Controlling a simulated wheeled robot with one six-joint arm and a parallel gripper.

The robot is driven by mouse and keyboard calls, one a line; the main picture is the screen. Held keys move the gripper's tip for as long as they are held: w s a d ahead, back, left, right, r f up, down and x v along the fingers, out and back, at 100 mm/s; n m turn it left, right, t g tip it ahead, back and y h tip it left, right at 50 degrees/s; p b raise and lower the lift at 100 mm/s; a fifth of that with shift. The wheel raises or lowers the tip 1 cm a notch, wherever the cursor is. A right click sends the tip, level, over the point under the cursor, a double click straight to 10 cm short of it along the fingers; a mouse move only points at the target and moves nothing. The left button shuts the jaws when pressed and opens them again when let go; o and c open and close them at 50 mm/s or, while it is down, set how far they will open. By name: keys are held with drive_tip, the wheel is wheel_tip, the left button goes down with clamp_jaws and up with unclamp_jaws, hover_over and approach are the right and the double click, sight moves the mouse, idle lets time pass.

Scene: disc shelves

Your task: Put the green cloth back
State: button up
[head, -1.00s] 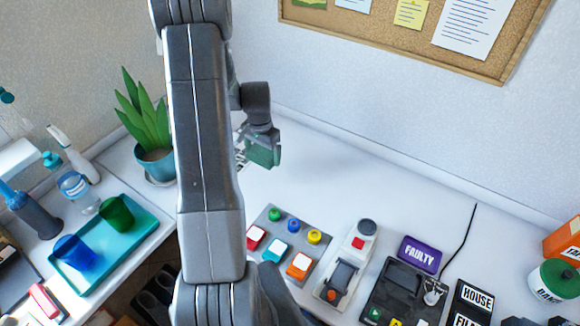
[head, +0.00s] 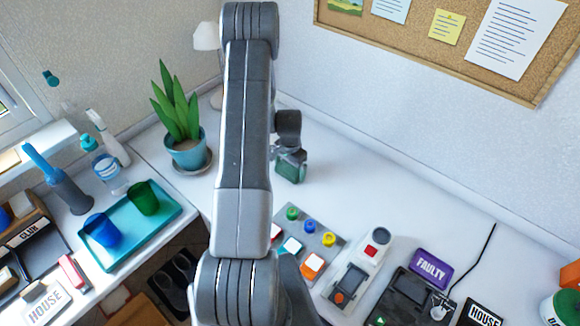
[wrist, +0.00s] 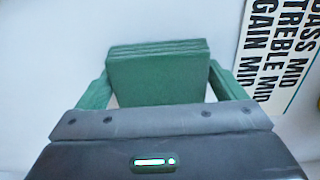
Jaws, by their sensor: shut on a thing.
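The green cloth (wrist: 158,75) is a folded, layered block in the wrist view. My gripper (wrist: 158,95) is shut on it, with green fingers on its left and right sides. In the head view the cloth (head: 291,170) hangs under my gripper (head: 289,158), over the white counter to the right of the potted plant. Part of my arm stands in front of the counter there. I cannot tell whether the cloth touches the counter.
A teal tray (head: 165,212) with a blue cup (head: 102,231) and a green cup (head: 144,198) is at left. A button panel (head: 322,248), a device with a red button (head: 352,275) and a purple FAULTY sign (head: 431,263) are at right. The back counter is clear.

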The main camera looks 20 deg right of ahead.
sight(290, 167)
drive_tip(key=shift+f, duration=0.15)
drive_tip(key=shift+f, duration=0.15)
drive_tip(key=o, duration=0.7)
wheel_tip(290, 167, up, 12)
drive_tip(key=b, duration=0.2)
drive_tip(key=shift+r+b, duration=0.25)
drive_tip(key=shift+b, duration=0.1)
